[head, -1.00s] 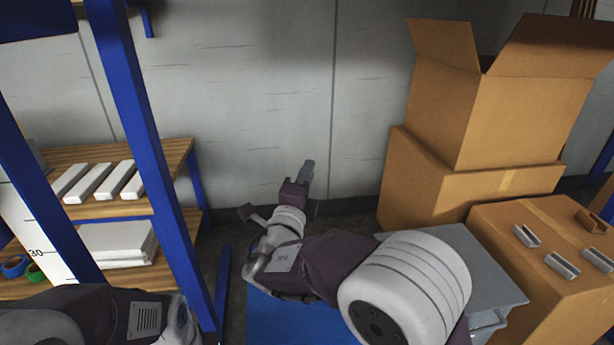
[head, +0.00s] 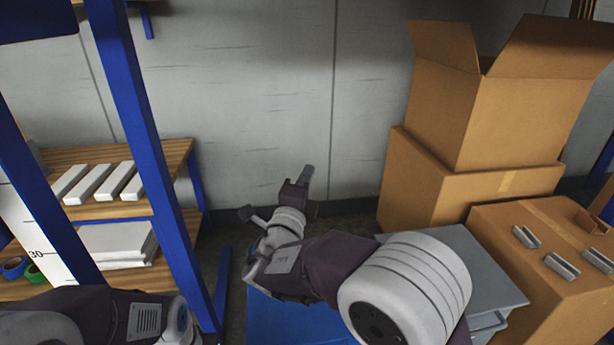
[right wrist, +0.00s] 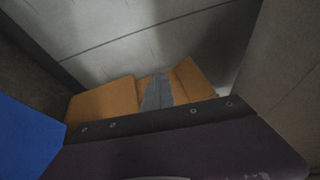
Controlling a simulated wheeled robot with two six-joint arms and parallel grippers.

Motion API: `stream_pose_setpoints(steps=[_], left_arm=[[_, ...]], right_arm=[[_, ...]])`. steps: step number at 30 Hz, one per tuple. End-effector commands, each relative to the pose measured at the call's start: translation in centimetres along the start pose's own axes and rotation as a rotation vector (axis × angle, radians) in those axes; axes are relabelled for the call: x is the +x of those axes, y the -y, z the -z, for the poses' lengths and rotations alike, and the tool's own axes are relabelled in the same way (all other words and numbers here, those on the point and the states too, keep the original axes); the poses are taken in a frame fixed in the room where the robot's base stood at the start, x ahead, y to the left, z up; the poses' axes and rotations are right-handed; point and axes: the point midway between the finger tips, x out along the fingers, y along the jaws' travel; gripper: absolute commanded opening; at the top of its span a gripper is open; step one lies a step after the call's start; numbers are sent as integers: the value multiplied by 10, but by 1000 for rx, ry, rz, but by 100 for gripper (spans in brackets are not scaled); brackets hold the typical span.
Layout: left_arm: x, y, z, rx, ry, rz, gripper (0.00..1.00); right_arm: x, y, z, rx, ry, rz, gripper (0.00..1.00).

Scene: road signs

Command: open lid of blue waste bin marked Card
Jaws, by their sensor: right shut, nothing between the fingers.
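A blue surface (head: 285,325), probably the blue waste bin, shows at the bottom centre of the head view, largely covered by my right arm. No Card marking can be read. My right gripper (head: 306,173) is shut and empty, beyond the blue surface and in front of the wall. Its closed fingers show in the right wrist view (right wrist: 158,93). A blue panel (right wrist: 25,140) fills the left edge of that view; I cannot tell whether it is the bin's lid. My left gripper is out of view; only part of my left arm shows at the lower left.
A grey box-like object (head: 465,265) stands right of my right arm. Cardboard boxes (head: 470,205) are stacked at the right, the top one open. A shelf with blue posts (head: 150,150) stands at the left. The grey wall (head: 260,90) closes the back.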

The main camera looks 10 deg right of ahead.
Motion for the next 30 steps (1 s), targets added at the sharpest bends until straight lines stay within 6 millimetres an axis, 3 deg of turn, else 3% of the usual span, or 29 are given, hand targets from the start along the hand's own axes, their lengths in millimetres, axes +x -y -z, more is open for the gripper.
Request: stream_pose_setpoints(steps=[15, 16, 19, 20, 30], left_arm=[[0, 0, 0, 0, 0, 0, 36], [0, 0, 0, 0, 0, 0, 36], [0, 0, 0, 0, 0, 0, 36], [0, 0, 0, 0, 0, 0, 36], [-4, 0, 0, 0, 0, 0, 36]], right_arm=[[0, 0, 0, 0, 0, 0, 0], [0, 0, 0, 0, 0, 0, 4], [0, 0, 0, 0, 0, 0, 31], [0, 0, 0, 0, 0, 0, 34], [-5, 1, -1, -1, 2, -2, 34]])
